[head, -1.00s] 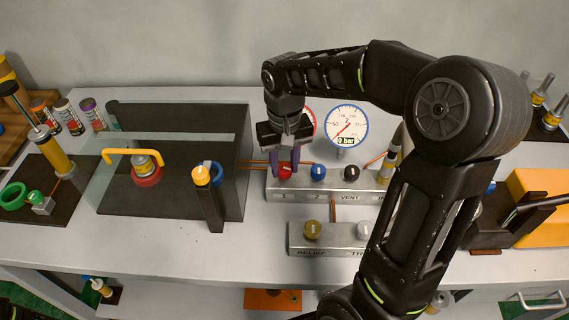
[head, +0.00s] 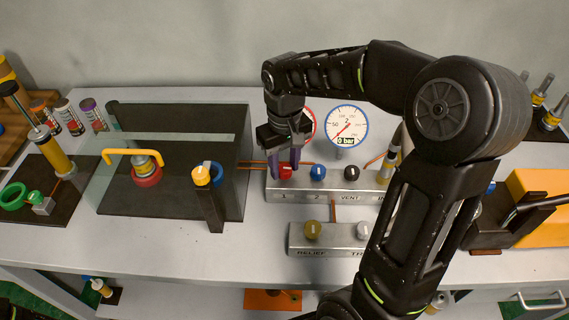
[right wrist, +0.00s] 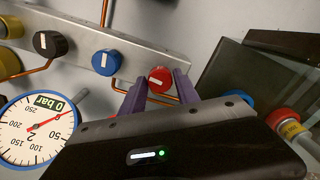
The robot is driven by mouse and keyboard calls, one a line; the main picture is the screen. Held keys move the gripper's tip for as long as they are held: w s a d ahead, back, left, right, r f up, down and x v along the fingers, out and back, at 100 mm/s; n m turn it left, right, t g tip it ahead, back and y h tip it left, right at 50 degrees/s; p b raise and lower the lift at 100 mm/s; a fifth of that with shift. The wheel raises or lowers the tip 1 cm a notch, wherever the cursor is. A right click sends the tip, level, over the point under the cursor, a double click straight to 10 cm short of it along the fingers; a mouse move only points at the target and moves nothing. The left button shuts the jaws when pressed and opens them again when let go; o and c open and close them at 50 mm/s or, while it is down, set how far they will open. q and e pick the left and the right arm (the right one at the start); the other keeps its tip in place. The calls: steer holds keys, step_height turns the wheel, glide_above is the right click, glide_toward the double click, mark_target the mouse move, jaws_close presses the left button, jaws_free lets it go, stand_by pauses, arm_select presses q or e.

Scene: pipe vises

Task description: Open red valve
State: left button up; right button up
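The red valve (head: 286,171) is a round knob at the left end of the upper metal manifold block, above the label 1. My right gripper (head: 284,168) is over it, with a purple finger on each side. In the right wrist view, the red valve (right wrist: 160,79) sits between the two fingertips (right wrist: 160,88), which appear closed on its sides. Its white mark is tilted, while the mark on the blue knob (right wrist: 105,62) points another way. My left gripper is not in view.
The blue-rimmed gauge (head: 347,124) reads 0 bar; a red-rimmed gauge (head: 309,122) is partly hidden behind my gripper. A black knob (head: 352,173) stands right of the blue one. A lower block (head: 334,240) has a brass knob. A clear-walled box (head: 185,185) stands to the left.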

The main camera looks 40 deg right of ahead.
mark_target(284, 168)
steer(key=o, duration=0.3)
step_height(284, 168, up, 8)
steer(key=shift+f, duration=0.1)
stand_by(0.5)
stand_by(0.5)
